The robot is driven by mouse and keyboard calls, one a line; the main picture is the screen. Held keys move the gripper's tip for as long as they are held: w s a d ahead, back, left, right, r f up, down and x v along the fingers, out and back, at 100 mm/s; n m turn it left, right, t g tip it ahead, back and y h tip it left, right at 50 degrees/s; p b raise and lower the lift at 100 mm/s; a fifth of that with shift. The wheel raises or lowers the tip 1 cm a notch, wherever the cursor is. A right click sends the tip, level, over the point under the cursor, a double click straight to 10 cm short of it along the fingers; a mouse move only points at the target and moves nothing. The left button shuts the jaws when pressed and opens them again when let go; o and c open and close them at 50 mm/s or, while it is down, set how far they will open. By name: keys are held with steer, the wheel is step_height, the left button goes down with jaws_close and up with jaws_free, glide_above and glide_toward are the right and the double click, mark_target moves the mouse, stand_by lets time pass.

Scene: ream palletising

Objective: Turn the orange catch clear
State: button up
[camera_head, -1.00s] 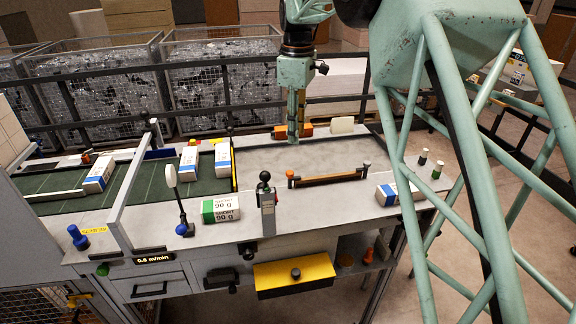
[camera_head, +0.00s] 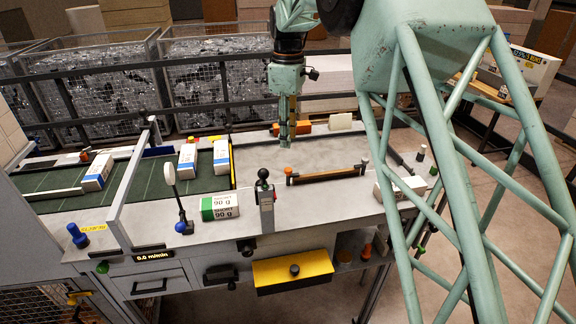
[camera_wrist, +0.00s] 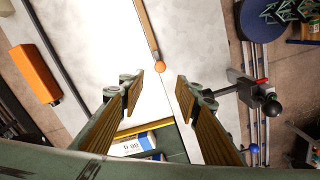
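An orange knob (camera_head: 288,171) sits at the left end of a wooden bar (camera_head: 327,174) on the grey tabletop. In the wrist view the round orange knob (camera_wrist: 159,66) is at the bar's near end. An orange block (camera_head: 306,127) lies at the table's back edge, and it shows at the left of the wrist view (camera_wrist: 35,75). I cannot tell for sure which is the catch. My gripper (camera_head: 287,142) points down above the table, behind the knob. In the wrist view its fingers (camera_wrist: 159,90) are apart with nothing between them.
A black-knobbed lever (camera_head: 264,190) and a green-white ream (camera_head: 220,206) stand at the front. White-blue reams (camera_head: 188,160) lie on the green belt (camera_head: 135,184) to the left. A white block (camera_head: 341,121) is behind. The grey tabletop between is clear.

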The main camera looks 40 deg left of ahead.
mark_target(288, 169)
steer(key=shift+f+p, duration=0.6)
steer(key=shift+f, duration=5.4)
steer(key=c, duration=0.8)
steer(key=shift+c, duration=0.2)
